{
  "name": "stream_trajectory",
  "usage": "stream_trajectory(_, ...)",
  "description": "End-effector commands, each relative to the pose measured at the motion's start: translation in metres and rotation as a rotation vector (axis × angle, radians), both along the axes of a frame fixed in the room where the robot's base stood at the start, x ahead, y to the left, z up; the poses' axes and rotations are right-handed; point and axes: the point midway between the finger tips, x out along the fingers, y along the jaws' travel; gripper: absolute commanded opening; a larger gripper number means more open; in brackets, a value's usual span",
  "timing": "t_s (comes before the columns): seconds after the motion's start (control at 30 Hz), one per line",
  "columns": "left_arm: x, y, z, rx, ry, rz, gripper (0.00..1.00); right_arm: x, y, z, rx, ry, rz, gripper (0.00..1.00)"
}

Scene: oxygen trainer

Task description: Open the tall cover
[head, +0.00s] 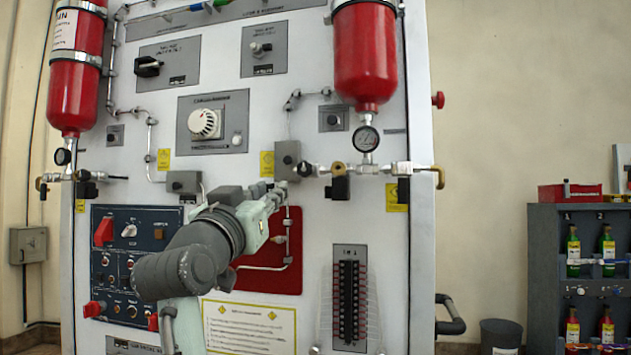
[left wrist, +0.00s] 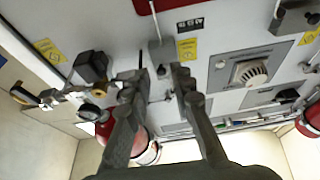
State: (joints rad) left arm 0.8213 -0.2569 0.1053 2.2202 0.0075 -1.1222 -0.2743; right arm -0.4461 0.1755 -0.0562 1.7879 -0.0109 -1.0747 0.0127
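A tall grey box-like part (head: 287,158), which looks like the tall cover, stands on the white panel left of the right red cylinder's valve line. It looks shut. In the left wrist view the grey box (left wrist: 161,54) lies just beyond and between my fingertips, with a thin pipe running from it. My left gripper (head: 276,194) reaches up from below, its tips close under the box. In the left wrist view my left gripper (left wrist: 161,76) has its fingers apart and nothing held. I cannot tell if a finger touches the box. My right gripper is not in view.
The right red cylinder (head: 365,60) with its gauge (head: 365,139) and valves sits close right of the box. A white dial (head: 205,123) is to the left. A red plate (head: 270,262) is behind my arm. A clear-fronted terminal strip (head: 348,303) is lower right.

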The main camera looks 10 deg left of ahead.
Motion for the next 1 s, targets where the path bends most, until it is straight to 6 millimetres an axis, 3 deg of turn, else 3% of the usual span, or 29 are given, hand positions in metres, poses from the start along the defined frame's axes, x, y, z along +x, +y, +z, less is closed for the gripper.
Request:
stream_trajectory(0.03,-0.006,0.0,0.014,-0.006,-0.028,-0.002,0.23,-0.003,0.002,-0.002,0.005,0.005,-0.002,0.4)
stream_trajectory(0.17,-0.009,0.0,0.029,-0.008,-0.055,-0.003,0.23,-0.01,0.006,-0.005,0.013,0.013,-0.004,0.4)
stream_trajectory(0.5,0.038,-0.003,0.049,-0.009,-0.053,-0.005,0.23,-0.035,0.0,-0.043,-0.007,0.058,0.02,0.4)
stream_trajectory(0.7,0.057,-0.003,0.055,-0.009,-0.053,-0.004,0.23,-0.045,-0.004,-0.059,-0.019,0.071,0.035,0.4)
stream_trajectory(1.0,0.06,-0.003,0.056,-0.008,-0.053,-0.003,0.23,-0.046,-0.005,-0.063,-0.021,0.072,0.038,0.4)
